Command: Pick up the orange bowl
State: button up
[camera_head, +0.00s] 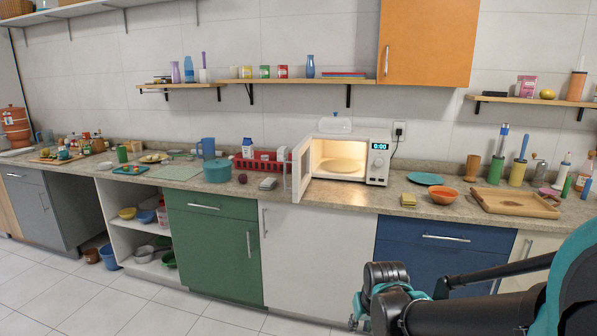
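The orange bowl (443,195) stands upright on the speckled countertop, right of the open microwave and left of a wooden tray. It looks empty. My arm comes in from the lower right, in front of the blue drawers. My gripper (358,310) is low at the bottom of the view, well below and left of the bowl and apart from it. It is partly hidden by my own arm, so I cannot see whether its fingers are open or shut.
The microwave (378,160) has its door swung open over the counter. A teal plate (425,178) lies behind the bowl, a yellow sponge (408,200) is left of it, and the wooden tray (490,205) is right. The wall cabinet (428,45) hangs above.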

aim_at(442, 197)
jog(key=i+j+z, duration=0.15)
jog(key=i+j, duration=0.25)
jog(key=i+j+z, duration=0.15)
jog(key=i+j, duration=0.2)
jog(key=j, duration=0.15)
jog(key=i+j+z, duration=0.15)
jog(key=j, duration=0.45)
jog(key=j+z, duration=0.15)
jog(key=j, duration=0.45)
jog(key=i, duration=0.5)
jog(key=z, duration=1.3)
